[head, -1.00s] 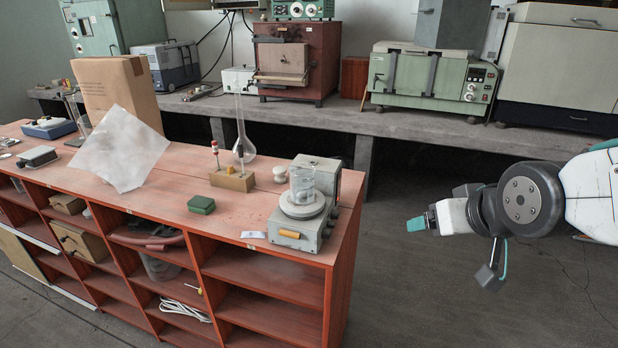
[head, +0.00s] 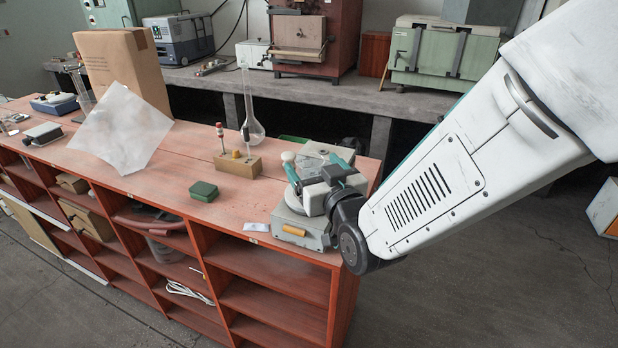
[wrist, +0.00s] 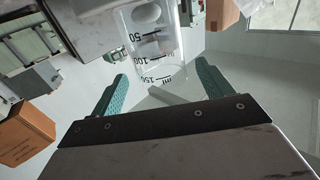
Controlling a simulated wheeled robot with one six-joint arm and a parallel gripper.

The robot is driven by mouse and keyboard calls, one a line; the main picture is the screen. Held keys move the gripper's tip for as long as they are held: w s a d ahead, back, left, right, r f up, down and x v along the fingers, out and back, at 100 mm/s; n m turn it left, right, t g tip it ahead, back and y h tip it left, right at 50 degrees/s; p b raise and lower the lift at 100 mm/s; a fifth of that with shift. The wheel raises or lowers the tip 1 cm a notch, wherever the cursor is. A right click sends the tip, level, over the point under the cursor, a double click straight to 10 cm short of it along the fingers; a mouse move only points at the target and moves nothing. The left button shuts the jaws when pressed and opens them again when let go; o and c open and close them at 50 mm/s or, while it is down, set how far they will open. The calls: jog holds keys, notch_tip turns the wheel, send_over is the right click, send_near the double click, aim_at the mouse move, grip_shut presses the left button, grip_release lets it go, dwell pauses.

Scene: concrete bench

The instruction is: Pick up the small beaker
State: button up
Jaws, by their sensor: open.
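The small beaker (wrist: 150,42) is clear glass with dark volume marks. In the wrist view it shows at the top centre, ahead of and between the fingertips. My gripper (wrist: 162,75) is open, with its two teal fingers spread and nothing held. In the head view my gripper (head: 313,168) is over the balance (head: 301,226) at the bench's right end, and it largely hides the beaker there. I cannot tell whether the fingers touch the glass.
A wooden block (head: 237,166) holding upright items stands left of the balance, with a tall flask (head: 253,130) behind it. A small green box (head: 203,191) lies on the red bench (head: 150,190). A cardboard box (head: 122,72) stands further left.

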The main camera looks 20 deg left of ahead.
aim_at(305, 157)
jog(key=x, duration=0.4)
jog(key=shift+a+f, duration=0.15)
jog(key=shift+f, duration=0.05)
jog(key=c, duration=1.1)
jog(key=shift+r, duration=0.1)
jog(key=shift+c, duration=0.2)
